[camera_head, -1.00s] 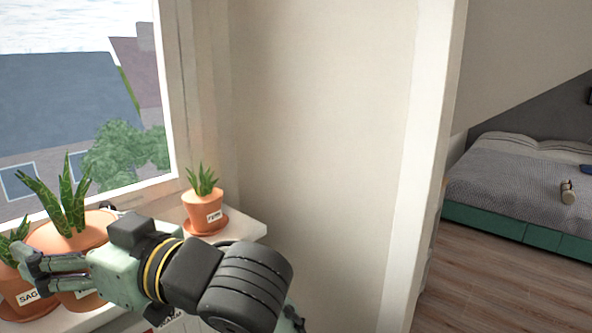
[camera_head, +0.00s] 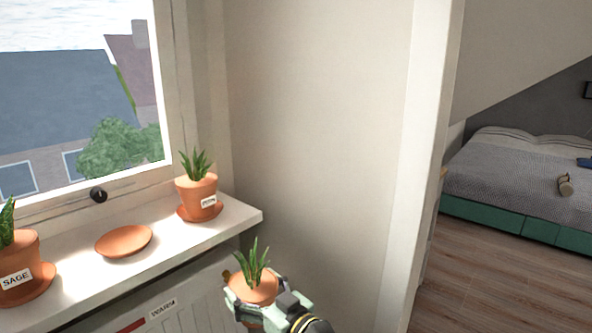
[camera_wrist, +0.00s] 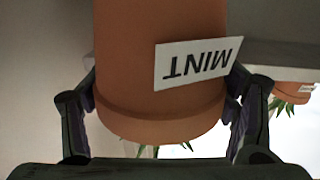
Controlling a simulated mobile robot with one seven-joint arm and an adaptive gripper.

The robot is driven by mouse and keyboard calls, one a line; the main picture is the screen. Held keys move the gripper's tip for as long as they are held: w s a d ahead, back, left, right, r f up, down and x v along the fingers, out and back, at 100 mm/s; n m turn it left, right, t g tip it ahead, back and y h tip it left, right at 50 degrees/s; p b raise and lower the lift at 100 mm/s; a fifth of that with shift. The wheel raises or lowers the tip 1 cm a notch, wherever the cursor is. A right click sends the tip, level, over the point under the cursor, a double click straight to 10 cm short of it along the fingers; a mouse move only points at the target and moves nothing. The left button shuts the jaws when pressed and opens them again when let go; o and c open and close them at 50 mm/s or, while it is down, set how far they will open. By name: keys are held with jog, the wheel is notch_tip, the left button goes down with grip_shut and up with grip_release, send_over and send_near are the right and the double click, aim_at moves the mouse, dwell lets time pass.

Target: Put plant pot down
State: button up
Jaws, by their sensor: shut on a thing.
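My gripper (camera_head: 262,303) is shut on the sides of a terracotta plant pot (camera_head: 250,288) with a green spiky plant. It holds the pot in front of the windowsill, clear of it and below the right pot. In the wrist view the held pot (camera_wrist: 160,50) fills the middle, its MINT label appearing upside down, with a finger on either side. Most of its plant is hidden there. An empty terracotta saucer (camera_head: 124,242) lies on the windowsill (camera_head: 185,240), up and left of my gripper.
The SAGE pot (camera_head: 18,262) stands on a saucer at the sill's left. Another labelled pot (camera_head: 197,190) stands on a saucer near its right end. A radiator (camera_head: 195,295) is below the sill. A wall (camera_head: 320,150) rises at the right; a bed (camera_head: 520,180) is beyond.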

jog(key=d+f+m+t+h+b, duration=0.15)
jog(key=d+f+m+h, duration=0.3)
jog(key=f, duration=0.45)
jog(key=d+f+m+t+h, duration=0.3)
jog(key=d+f+h, duration=0.25)
jog(key=f, duration=0.45)
notch_tip(320, 180, down, 13)
jog(key=a+m+h+b, duration=0.1)
jog(key=m+h+b, duration=0.1)
jog(key=m+h, duration=0.3)
jog(key=shift+s+h, duration=0.4)
jog(key=shift+h, duration=1)
jog(key=shift+a, duration=0.1)
